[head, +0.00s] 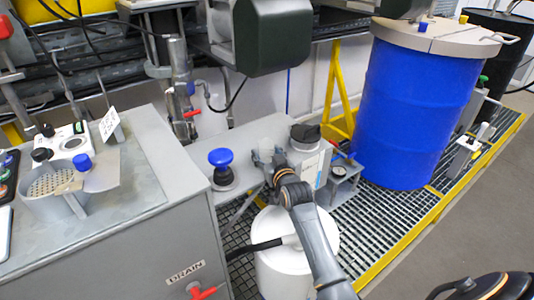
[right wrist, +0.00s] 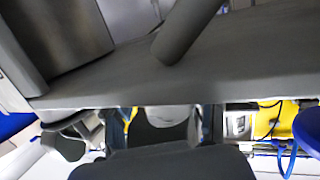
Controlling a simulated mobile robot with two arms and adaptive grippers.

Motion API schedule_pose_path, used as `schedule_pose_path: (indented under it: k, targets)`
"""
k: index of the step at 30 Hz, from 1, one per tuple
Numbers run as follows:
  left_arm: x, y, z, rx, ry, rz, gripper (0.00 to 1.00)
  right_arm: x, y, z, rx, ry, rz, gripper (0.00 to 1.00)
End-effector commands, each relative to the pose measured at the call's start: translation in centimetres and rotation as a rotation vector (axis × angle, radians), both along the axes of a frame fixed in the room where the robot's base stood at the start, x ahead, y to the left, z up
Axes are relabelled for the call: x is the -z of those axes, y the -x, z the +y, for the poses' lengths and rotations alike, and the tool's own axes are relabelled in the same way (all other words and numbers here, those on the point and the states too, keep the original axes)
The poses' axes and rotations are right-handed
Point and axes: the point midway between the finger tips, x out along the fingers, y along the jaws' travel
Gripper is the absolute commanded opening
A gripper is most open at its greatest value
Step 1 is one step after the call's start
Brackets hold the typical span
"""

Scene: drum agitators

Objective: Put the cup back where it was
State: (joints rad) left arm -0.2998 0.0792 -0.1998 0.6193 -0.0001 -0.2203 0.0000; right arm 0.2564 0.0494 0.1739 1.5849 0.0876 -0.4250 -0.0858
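In the right wrist view a whitish rounded shape (right wrist: 172,116) lies between the dark fingers, probably the cup. Its lower part is hidden by the gripper body, and I cannot tell whether the fingers press on it. My left gripper is not in view.
A white drum (head: 285,270) is below my arm. A large blue drum (head: 415,105) stands right. A grey cabinet (head: 120,240) with a perforated holder is left.

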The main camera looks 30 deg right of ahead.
Motion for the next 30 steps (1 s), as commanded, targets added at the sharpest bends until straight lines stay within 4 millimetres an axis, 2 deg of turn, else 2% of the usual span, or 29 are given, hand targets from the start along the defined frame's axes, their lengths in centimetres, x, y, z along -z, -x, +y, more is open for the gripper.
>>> schedule_pose_path:
  k: [11, 14, 17, 27, 30]
  targets:
    - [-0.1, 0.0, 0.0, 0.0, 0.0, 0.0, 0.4, -0.4, 0.0, 0.0, 0.0, 0.0, -0.001, 0.68]
    - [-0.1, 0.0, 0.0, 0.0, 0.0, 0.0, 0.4, -0.3, 0.8, 0.1, 0.0, 0.001, 0.001, 0.68]
    - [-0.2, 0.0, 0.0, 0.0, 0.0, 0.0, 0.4, -0.5, 2.3, 0.3, 0.0, 0.001, 0.001, 0.68]
    - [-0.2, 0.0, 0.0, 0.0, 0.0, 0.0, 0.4, -1.6, 9.1, 1.3, 0.0, 0.0, 0.001, 0.68]
    - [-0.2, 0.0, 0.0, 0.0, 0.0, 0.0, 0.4, -1.8, 10.5, 1.5, 0.0, 0.0, 0.001, 0.68]
